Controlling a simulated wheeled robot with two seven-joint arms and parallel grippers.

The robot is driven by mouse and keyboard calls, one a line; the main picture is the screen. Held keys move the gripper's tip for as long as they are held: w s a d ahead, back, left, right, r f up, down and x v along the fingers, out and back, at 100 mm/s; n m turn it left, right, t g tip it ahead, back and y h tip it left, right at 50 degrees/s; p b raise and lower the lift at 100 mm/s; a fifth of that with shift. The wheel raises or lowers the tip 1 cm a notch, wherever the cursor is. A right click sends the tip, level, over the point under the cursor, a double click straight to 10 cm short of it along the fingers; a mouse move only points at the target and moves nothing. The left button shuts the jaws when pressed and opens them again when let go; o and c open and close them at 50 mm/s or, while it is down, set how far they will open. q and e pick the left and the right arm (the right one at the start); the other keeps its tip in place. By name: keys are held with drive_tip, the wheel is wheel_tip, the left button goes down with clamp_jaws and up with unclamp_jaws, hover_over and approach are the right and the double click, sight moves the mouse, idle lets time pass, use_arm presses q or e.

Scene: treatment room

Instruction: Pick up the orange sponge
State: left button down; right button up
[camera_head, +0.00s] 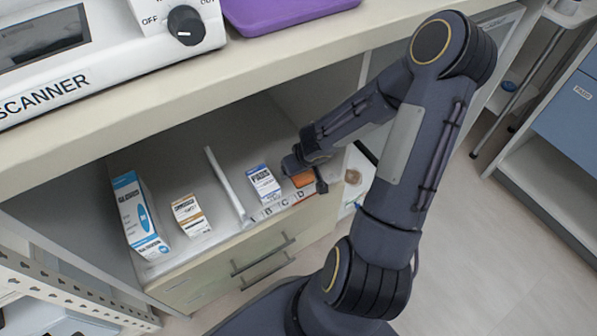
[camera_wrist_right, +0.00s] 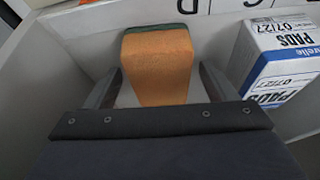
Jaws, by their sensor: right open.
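The orange sponge (camera_wrist_right: 158,58) has a dark green strip along its far edge. It lies on the shelf in the right wrist view, beside a white and blue box. A small orange patch of the sponge (camera_head: 302,179) shows in the head view, partly hidden by my right gripper (camera_head: 309,178). In the right wrist view my right gripper (camera_wrist_right: 158,88) is open, with one finger on each side of the sponge's near part. Whether the fingers touch it cannot be told. My left gripper is not in view.
The white and blue pads box (camera_wrist_right: 280,65) stands close to the right finger in the wrist view. The shelf (camera_head: 222,217) also holds a tan box (camera_head: 190,214), a tall blue box (camera_head: 138,215) and a white divider (camera_head: 228,185). The counter (camera_head: 170,92) overhangs it.

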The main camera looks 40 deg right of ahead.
drive_tip(key=c, duration=1)
drive_tip(key=shift+r, duration=0.1)
drive_tip(key=shift+c, duration=0.2)
drive_tip(key=shift+r+p, duration=0.35)
drive_tip(key=shift+r, duration=0.1)
wheel_tip(320, 180, up, 3)
drive_tip(key=shift+f+p, duration=0.2)
drive_tip(key=shift+p, duration=0.65)
drive_tip(key=s+r+p, duration=0.1)
drive_tip(key=r, duration=0.1)
drive_tip(key=s+r+p, duration=0.1)
drive_tip(key=s, duration=0.1)
drive_tip(key=s+d+r+p, duration=0.1)
drive_tip(key=r, duration=0.1)
drive_tip(key=shift+s+r, duration=0.2)
drive_tip(key=shift+r, duration=0.1)
drive_tip(key=s+d+r+p, duration=0.1)
drive_tip(key=s+r+p, duration=0.2)
drive_tip(key=s, duration=0.6)
drive_tip(key=shift+s+d+r, duration=0.2)
drive_tip(key=shift+d+r, duration=0.1)
drive_tip(key=shift+r, duration=0.1)
